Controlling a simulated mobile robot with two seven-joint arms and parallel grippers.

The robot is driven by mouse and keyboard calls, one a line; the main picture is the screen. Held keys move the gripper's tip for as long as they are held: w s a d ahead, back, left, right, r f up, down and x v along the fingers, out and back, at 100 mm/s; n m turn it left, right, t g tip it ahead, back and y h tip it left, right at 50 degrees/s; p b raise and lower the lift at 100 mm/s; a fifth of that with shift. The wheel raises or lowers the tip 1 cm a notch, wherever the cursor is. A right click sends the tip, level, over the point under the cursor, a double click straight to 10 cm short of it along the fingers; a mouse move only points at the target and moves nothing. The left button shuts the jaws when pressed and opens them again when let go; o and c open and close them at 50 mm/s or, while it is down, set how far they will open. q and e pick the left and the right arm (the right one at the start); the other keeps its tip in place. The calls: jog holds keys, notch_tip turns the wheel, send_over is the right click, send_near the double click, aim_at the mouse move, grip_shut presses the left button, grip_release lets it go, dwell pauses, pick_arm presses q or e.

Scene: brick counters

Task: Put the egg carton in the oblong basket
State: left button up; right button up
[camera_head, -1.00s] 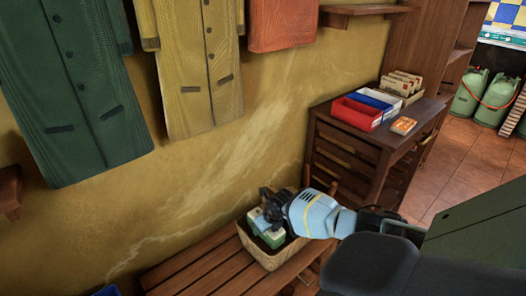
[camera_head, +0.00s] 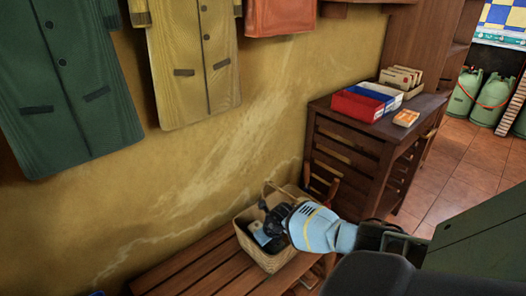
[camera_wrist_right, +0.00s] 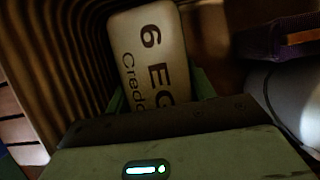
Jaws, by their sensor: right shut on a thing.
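In the head view only a small pale part of the carton (camera_head: 261,237) shows, inside the oblong wicker basket (camera_head: 268,263) on the wooden bench. My right gripper (camera_head: 267,229) reaches down into the basket from the right and is shut on the carton. The basket's ribbed wall (camera_wrist_right: 62,60) runs close along the left of the carton in the wrist view. The carton's underside and its contact with the basket floor are hidden. My left gripper is not in view.
The slatted bench (camera_head: 195,268) has free room left of the basket. Coats hang on the yellow wall (camera_head: 215,140) behind.

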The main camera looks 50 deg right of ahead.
jog(key=o, duration=1)
jog(key=shift+o, duration=0.2)
jog(key=p+v, duration=0.3)
jog(key=v, duration=0.3)
jog(key=shift+r, duration=0.2)
jog(key=shift+s+r+p, duration=0.3)
jog(key=shift+r+p, duration=0.15)
jog(key=shift+r, duration=0.05)
jog(key=shift+a+r, duration=0.1)
